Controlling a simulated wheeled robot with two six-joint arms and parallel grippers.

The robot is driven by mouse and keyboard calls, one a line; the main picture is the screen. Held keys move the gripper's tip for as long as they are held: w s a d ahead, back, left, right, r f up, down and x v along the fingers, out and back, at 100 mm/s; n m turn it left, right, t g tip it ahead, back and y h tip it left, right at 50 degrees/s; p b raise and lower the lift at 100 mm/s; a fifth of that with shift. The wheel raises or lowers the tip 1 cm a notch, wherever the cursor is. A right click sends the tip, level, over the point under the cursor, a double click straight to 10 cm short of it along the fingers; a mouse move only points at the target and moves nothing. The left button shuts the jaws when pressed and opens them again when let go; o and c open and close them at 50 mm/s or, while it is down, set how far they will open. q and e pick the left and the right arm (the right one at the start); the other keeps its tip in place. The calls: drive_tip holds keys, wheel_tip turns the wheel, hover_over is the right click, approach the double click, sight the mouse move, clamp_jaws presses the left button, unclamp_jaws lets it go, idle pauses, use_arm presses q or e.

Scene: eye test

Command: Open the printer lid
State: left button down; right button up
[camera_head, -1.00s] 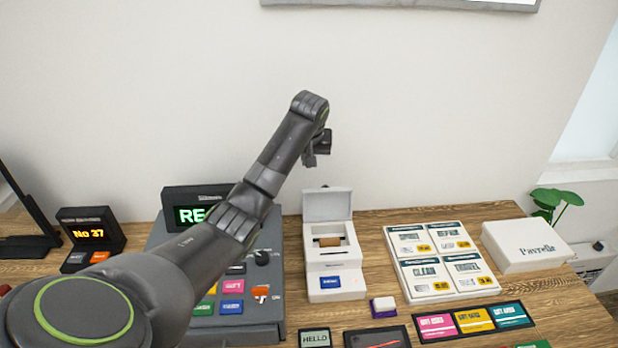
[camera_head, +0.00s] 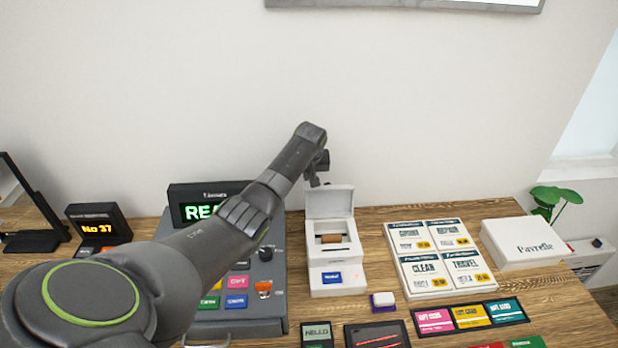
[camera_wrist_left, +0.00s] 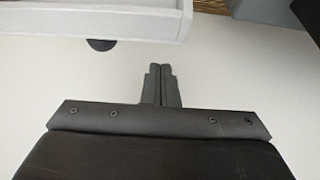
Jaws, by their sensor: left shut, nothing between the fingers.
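The white printer (camera_head: 333,252) stands on the wooden table, right of the grey register. Its lid (camera_head: 330,202) is raised and stands about upright at the back. A brown roll (camera_head: 331,239) shows in the open bay. My left gripper (camera_head: 317,181) is just above the lid's top edge; I cannot tell if it touches. In the left wrist view, the shut fingers (camera_wrist_left: 167,72) are empty, and a white panel (camera_wrist_left: 80,22) with a dark round tab, probably the lid, lies beyond them. My right gripper is not in view.
The grey register (camera_head: 262,318) with coloured keys stands left of the printer, partly behind my left arm. A card board (camera_head: 441,257) and a white box (camera_head: 523,244) lie to the right. A small white-and-purple block (camera_head: 384,301) sits near the printer's front right.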

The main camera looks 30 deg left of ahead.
use_arm(q)
drive_tip(key=s+d+p, duration=0.1)
drive_tip(key=s+d+r+p, duration=0.1)
drive_tip(key=s+p, duration=0.1)
drive_tip(key=shift+d+r, duration=0.1)
drive_tip(key=shift+d, duration=0.1)
idle(0.3)
